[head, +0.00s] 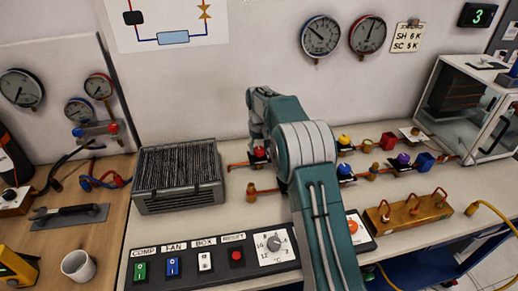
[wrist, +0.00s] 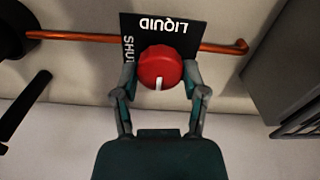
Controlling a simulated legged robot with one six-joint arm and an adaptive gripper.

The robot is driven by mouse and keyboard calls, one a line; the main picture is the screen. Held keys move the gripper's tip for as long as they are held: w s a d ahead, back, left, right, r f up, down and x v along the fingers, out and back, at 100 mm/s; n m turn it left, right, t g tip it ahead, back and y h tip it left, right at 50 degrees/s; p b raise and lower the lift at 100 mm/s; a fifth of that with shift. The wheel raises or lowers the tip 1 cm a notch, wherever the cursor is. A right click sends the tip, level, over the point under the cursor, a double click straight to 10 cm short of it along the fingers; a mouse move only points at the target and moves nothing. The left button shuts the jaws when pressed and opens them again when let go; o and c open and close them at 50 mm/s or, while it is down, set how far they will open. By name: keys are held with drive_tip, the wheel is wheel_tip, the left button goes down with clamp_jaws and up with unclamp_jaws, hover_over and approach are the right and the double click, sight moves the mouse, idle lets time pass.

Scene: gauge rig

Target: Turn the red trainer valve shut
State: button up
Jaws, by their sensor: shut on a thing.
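The red valve knob (wrist: 160,64) shows in the wrist view in front of a dark plate (wrist: 180,25) that reads "LIQUID" and, partly hidden, "SHU". The plate's lettering is upside down or turned sideways here. A white mark on the knob points down the picture, toward my palm. The "SHU" letters are to the knob's left. My gripper (wrist: 160,73) has one finger on each side of the knob and is shut on it. In the head view the red valve (head: 259,153) is small, beyond my arm, and my fingers there are hard to make out.
A copper pipe (wrist: 75,37) runs behind the plate. A finned grey unit (head: 178,178) stands left of the valve. Right of my arm are blue valves (head: 346,170) and a brass manifold (head: 408,212). A switch panel (head: 205,262) lies along the bench front.

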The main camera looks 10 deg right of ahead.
drive_tip(key=shift+f+m, duration=0.15)
drive_tip(key=shift+m, duration=0.15)
drive_tip(key=m, duration=0.3)
drive_tip(key=shift+f+m, duration=0.1)
drive_tip(key=shift+m, duration=0.2)
drive_tip(key=m, duration=0.9)
drive_tip(key=shift+s, duration=0.1)
drive_tip(key=m, duration=0.4)
drive_tip(key=shift+m, duration=0.3)
drive_tip(key=o, duration=1.2)
drive_tip(key=shift+c, duration=0.2)
drive_tip(key=shift+a, duration=0.1)
